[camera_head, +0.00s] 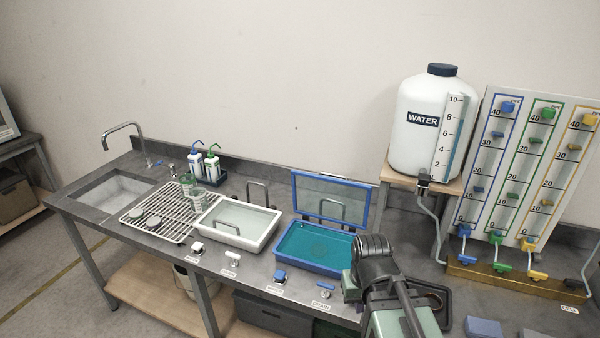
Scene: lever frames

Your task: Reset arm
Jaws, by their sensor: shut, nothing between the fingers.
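My arm (395,318) shows at the bottom, right of centre, with pale green and dark grey links. Its dark rounded joint (374,248) stands in front of the right end of the blue tray (290,262). I cannot make out gripper fingers; they are outside the picture or hidden behind the arm's own links. No object shows held by the visible part of the arm.
A sink (115,192), a wire rack (160,216) with cups and a white tray (265,236) line the bench to the left. A water tank (425,130) stands on a shelf at right, beside a gauge board (525,165) with coloured levers. Open wall space lies above.

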